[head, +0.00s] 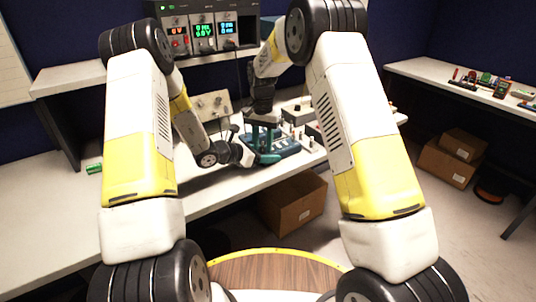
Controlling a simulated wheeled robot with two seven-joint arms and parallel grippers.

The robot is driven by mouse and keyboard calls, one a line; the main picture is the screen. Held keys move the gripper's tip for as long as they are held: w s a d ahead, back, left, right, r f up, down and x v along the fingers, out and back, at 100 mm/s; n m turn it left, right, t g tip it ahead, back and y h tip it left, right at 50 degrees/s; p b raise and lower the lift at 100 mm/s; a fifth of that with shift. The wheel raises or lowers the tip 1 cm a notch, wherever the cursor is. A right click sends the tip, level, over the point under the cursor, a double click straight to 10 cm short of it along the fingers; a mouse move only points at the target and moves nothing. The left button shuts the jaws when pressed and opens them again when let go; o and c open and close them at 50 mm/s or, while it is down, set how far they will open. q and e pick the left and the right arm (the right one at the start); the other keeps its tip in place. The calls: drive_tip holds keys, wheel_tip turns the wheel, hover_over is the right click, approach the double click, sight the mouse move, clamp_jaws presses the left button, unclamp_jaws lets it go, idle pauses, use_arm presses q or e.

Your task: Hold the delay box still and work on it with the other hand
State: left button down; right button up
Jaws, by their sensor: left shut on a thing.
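The delay box (285,149) is a small dark teal box on the white bench, near the middle of the head view. My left gripper (250,155) comes in low from the left and is shut at the box's left side. My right gripper (265,133) points down from above, over the left part of the box. Teal finger-like parts stand there, but they blend with the box. I cannot tell whether the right fingers touch it or how wide they are. The grippers partly hide the box.
Small devices with knobs (300,113) stand behind and right of the box. A beige panel (210,104) stands behind my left forearm. Instruments with lit displays (203,31) sit on the upper shelf. A green item (94,168) lies on the left bench, which is otherwise mostly clear.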

drive_tip(key=shift+o, duration=0.4)
drive_tip(key=shift+a, duration=0.1)
use_arm(q)
drive_tip(key=shift+d, duration=0.1)
use_arm(e)
drive_tip(key=shift+n, duration=1.8)
drive_tip(key=n, duration=0.3)
drive_tip(key=shift+n, duration=0.3)
clamp_jaws()
